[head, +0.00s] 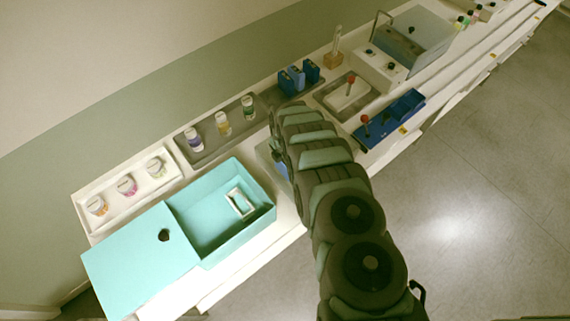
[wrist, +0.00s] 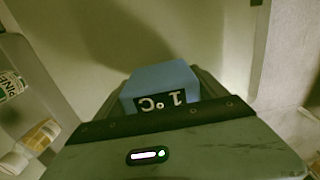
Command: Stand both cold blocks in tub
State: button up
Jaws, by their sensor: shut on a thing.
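A turquoise tub (head: 221,177) stands at the left end of the bench, open at the top. A small white frame (head: 241,203) lies inside it. My gripper (wrist: 160,103) is shut on a blue cold block (wrist: 158,78) with a dark "1°C" label, upside down in the wrist view. In the head view my arm hides most of the gripper; a bit of blue (head: 280,168) shows beside it, right of the tub and apart from it. Several blue blocks (head: 298,77) stand upright on a dark tray farther along; which is the other cold block I cannot tell.
A flat turquoise panel (head: 135,262) with a dark spot adjoins the tub's left side. Lidded jars (head: 127,186) in a white tray and bottles (head: 222,123) in a grey tray stand behind the tub. A blue rack (head: 385,122) lies beyond my arm.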

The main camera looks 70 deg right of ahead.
jog(key=shift+f+b, duration=0.45)
jog(key=shift+f, duration=0.1)
jog(key=o, duration=1.6)
jog(key=shift+o, duration=0.2)
notch_tip(320, 180, up, 10)
jog(key=shift+w+d+r+b, duration=0.1)
jog(key=shift+r+b, duration=0.1)
jog(key=shift+b, duration=0.35)
jog(key=shift+r, duration=0.2)
